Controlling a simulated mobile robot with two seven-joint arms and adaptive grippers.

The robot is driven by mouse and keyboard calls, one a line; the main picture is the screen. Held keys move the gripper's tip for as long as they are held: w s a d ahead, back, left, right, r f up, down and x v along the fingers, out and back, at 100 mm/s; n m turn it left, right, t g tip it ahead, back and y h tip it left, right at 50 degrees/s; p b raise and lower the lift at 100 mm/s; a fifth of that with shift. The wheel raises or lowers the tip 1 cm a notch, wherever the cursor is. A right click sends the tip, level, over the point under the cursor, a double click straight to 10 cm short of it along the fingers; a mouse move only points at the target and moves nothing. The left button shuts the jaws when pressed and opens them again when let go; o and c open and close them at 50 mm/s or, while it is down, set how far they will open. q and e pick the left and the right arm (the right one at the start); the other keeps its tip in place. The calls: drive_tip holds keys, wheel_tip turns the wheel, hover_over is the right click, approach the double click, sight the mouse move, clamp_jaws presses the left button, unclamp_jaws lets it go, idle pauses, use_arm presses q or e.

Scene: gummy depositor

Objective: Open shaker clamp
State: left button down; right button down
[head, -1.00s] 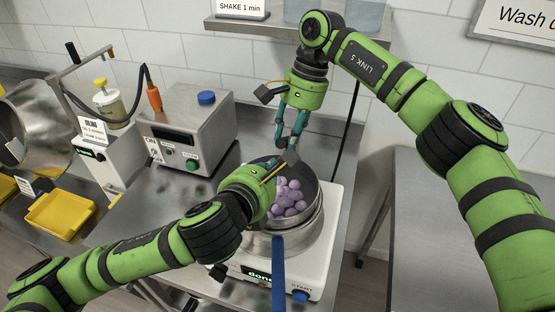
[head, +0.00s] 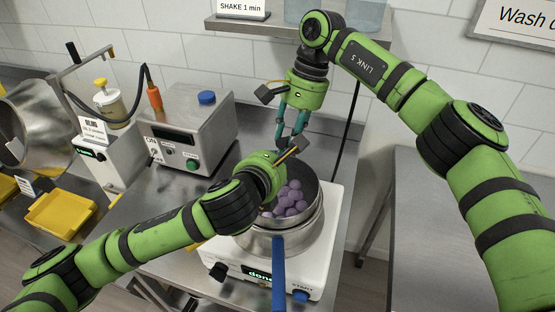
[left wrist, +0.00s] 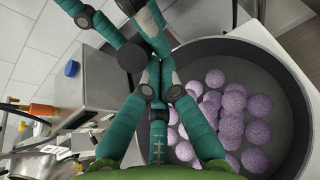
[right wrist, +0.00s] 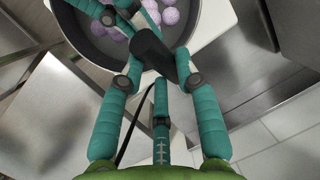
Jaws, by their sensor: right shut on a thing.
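The white shaker (head: 320,255) carries a round metal pan (head: 310,215) with purple balls (head: 291,198) in it. My right gripper (head: 293,140) is at the pan's far side. In the right wrist view it is shut on a dark lever-like piece (right wrist: 150,48), which looks like part of the clamp. That piece also shows in the left wrist view (left wrist: 132,57). My left gripper (left wrist: 160,70) is beside the pan rim, close to the right gripper. Its fingers are nearly together with nothing visible between them. In the head view my left wrist hides its fingertips.
A blue handle (head: 278,270) stands in front of the shaker, whose display reads "done". A grey control box (head: 190,130) is behind on the left. Yellow trays (head: 60,212) lie at the far left. The steel table on the right (head: 420,220) is clear.

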use_arm(q)
drive_tip(key=shift+w+r, duration=0.15)
drive_tip(key=shift+r, duration=0.35)
use_arm(e)
drive_tip(key=shift+f, duration=0.1)
drive_tip(key=c, duration=0.9)
unclamp_jaws()
use_arm(q)
drive_tip(key=shift+d, duration=0.15)
use_arm(e)
drive_tip(key=shift+o, duration=0.2)
use_arm(q)
drive_tip(key=shift+f, duration=0.1)
